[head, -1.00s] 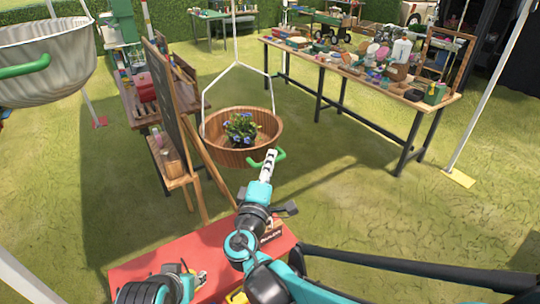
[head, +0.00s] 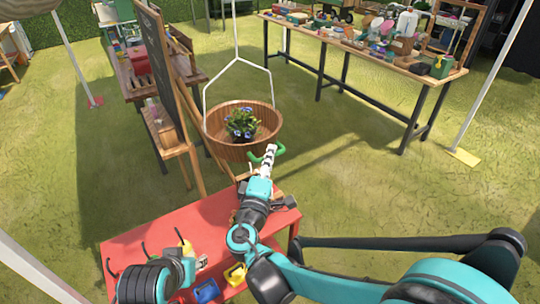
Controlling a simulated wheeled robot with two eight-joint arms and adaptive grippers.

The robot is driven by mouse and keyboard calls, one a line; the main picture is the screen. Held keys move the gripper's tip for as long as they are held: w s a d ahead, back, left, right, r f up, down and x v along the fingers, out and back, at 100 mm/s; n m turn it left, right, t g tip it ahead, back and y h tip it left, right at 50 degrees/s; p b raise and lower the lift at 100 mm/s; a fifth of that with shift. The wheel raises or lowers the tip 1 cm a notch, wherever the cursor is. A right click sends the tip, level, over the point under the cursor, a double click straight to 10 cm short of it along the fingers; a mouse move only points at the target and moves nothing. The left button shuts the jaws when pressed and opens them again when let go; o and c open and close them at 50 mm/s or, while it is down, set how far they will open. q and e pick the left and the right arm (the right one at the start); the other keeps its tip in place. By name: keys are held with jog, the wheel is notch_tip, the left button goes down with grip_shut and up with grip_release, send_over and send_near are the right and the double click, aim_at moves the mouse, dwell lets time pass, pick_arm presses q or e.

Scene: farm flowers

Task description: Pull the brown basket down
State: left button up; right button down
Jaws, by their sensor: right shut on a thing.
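The brown basket (head: 232,150) is a round wooden bowl hanging from a white forked hanger (head: 236,62) near the picture's middle. A plant with blue flowers (head: 241,122) sits in it. A green handle (head: 280,149) is on its near right side. My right gripper (head: 268,158) reaches up from below and is shut on this green handle; its fingers partly hide the handle. My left gripper (head: 202,263) is low over the red table, apart from the basket. Its fingers are too small to tell whether they are open.
A red table (head: 140,247) stands in front, with a blue and a yellow item at its near edge. A blackboard easel (head: 166,75) stands close left of the basket. A long cluttered wooden table (head: 385,58) is at the back right. Grass right of the basket is clear.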

jog(key=c, duration=1.6)
grip_release()
jog(key=shift+o, duration=0.2)
jog(key=v, duration=1.2)
